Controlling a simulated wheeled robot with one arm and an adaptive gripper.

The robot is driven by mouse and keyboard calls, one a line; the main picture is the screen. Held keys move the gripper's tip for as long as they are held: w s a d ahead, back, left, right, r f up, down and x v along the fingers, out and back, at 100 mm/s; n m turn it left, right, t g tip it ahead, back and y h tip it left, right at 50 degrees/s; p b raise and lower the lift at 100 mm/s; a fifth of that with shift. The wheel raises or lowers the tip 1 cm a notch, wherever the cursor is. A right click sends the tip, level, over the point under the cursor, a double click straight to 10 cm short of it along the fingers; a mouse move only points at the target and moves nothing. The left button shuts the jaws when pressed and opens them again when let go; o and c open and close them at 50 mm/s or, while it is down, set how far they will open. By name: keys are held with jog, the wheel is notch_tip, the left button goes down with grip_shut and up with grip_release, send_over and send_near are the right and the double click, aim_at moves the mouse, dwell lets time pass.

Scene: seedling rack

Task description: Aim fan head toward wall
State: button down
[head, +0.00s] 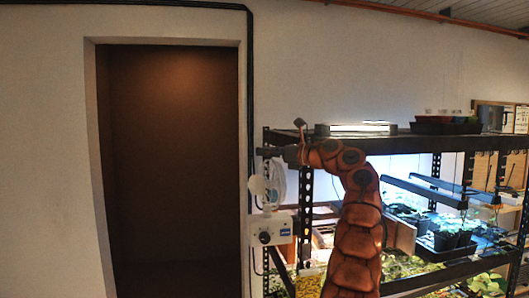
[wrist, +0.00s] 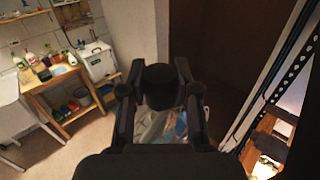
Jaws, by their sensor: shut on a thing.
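The fan head (head: 266,187), with a pale round cage, is at the rack's left front post in the head view, just above a white box with a dark knob. My gripper (head: 270,152) is at the top of the fan head. In the wrist view my gripper (wrist: 160,85) has its two dark fingers on either side of a dark rounded part of the fan head, and is shut on it. The pale, bluish fan cage (wrist: 172,125) shows below, partly hidden by the gripper. The white wall (head: 45,150) is on the left.
A dark doorway recess (head: 170,170) is left of the fan. The black seedling rack (head: 400,143) with lit plant trays stands right, close to my arm. The wrist view shows a wooden shelf cart (wrist: 60,80) with bottles and a white sink at left.

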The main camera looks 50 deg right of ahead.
dwell(0.3)
jog(key=c, duration=0.8)
grip_release()
jog(key=s, duration=0.4)
jog(key=s+d, duration=0.1)
jog(key=s, duration=0.2)
jog(key=s+d, duration=0.1)
jog(key=s, duration=0.3)
jog(key=shift+s+d, duration=0.15)
jog(key=shift+s, duration=0.2)
